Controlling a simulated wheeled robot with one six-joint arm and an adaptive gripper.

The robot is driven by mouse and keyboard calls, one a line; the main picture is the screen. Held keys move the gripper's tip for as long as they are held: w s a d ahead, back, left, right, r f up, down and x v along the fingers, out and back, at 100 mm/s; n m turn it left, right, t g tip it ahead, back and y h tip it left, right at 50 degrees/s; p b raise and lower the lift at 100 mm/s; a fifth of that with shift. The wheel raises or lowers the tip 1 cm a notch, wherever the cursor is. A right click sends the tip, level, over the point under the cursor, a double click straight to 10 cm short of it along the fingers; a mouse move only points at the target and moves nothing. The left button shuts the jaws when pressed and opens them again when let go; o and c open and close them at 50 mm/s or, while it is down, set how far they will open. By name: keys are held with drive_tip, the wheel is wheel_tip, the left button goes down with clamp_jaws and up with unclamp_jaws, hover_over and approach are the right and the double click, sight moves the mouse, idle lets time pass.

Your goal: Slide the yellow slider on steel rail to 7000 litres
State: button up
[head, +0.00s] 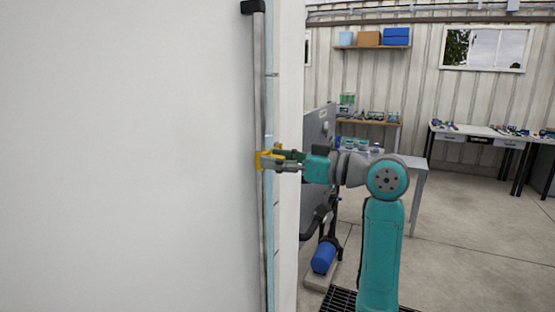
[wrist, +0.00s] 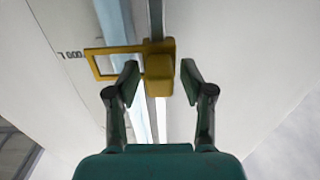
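The yellow slider (head: 263,160) sits on the upright steel rail (head: 260,85), about midway along the visible length. In the wrist view, the yellow slider (wrist: 159,72) is a block on the rail with an open rectangular frame reaching to the left. Dark print (wrist: 71,54), which looks like 7 000, lies just beyond the frame's left end; its digits are small and blurred. My gripper (head: 278,159) is at the slider. In the wrist view, my gripper's fingers (wrist: 160,80) stand on either side of the block, with a narrow gap visible at each side.
A pale blue strip (head: 270,110) runs beside the rail on the white wall surface (head: 125,150). A black end piece (head: 253,6) caps the rail's top. A grey panel, pipes and a blue pump (head: 324,257) stand behind my arm. Workbenches (head: 475,135) are farther back, with open floor before them.

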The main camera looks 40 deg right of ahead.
drive_tip(key=shift+s, duration=0.1)
drive_tip(key=v, duration=1.2)
idle(0.4)
